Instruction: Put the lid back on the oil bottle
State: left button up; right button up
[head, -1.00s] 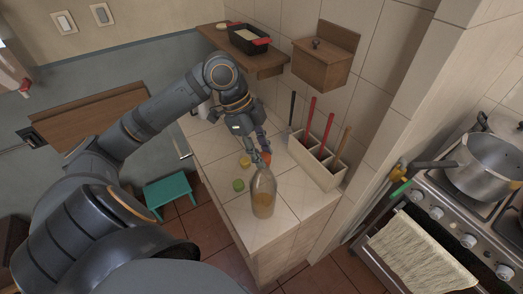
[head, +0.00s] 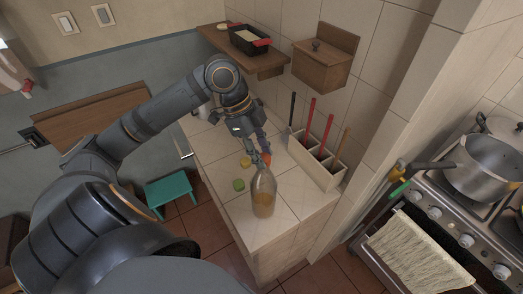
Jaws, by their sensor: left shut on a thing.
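The oil bottle (head: 263,196) stands upright near the front of the tiled counter, clear with amber oil in its lower part. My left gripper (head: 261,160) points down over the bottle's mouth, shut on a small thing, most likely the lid. The fingers largely hide it, and I cannot tell whether it touches the bottle's neck. An orange-red piece (head: 266,158) shows right by the fingertips; I cannot tell if it is held or lies behind them. My right gripper is not in view.
A yellow cap (head: 245,162) and a green cap (head: 239,185) lie left of the bottle. A divided utensil box (head: 318,172) with upright handles stands to the right by the wall. A stove (head: 450,235) with a pot (head: 482,165) is at the far right. A teal stool (head: 170,189) stands on the floor.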

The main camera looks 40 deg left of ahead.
pick_arm(q)
jog(key=shift+f, duration=0.15)
dwell(0.8)
jog(key=shift+p, duration=0.55)
dwell(0.3)
jog(key=o, duration=0.8)
jog(key=shift+o, duration=0.3)
jog(key=o, duration=0.4)
